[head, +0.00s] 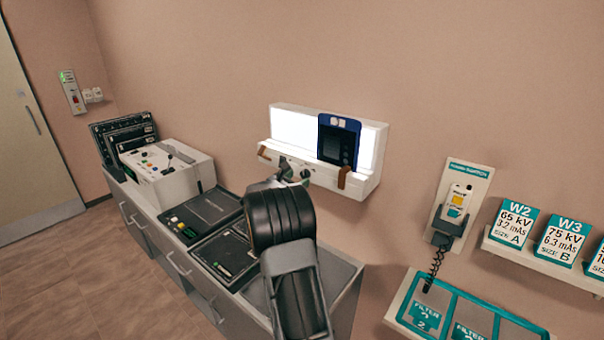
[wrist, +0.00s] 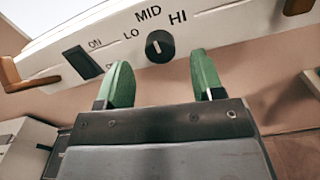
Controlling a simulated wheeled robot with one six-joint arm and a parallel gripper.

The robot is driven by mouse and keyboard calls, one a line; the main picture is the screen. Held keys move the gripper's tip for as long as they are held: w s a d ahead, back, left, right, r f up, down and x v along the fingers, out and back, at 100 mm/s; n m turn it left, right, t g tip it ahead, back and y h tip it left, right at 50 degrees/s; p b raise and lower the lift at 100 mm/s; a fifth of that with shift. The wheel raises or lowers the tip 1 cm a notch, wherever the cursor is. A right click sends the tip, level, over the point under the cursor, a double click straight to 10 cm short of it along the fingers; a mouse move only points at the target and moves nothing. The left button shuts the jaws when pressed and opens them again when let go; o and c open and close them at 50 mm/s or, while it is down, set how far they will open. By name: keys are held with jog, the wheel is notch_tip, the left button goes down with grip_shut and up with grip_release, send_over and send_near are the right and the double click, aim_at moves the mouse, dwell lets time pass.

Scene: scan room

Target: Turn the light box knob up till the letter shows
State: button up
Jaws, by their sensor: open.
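The light box (head: 376,155) hangs on the wall, its panel glowing white. A blue-framed dark film (head: 338,140) stands at its right part; I cannot make out a letter on it. In the wrist view the black round knob (wrist: 159,46) sits on the light box's front strip, under the words LO, MID and HI. Its small pale mark is too small to read surely. My gripper (wrist: 161,75) is open, its two green fingers apart just below the knob, one to each side, not closed on it. In the head view my gripper (head: 293,173) is at the front strip, hiding part of it.
A black rocker switch (wrist: 83,62) marked ON is left of the knob. Brown clips (head: 344,177) stick out at the strip's ends. Below is a counter with a white control console (head: 165,170) and dark panels. A corded handset (head: 455,205) hangs at the right.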

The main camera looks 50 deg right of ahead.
aim_at(303, 176)
jog(key=shift+w+d+p, duration=0.1)
jog(key=shift+d+p, duration=0.3)
jog(key=shift+d, duration=1.3)
jog(key=c, duration=0.9)
jog(key=shift+f+b, duration=0.15)
jog(key=shift+b, duration=0.3)
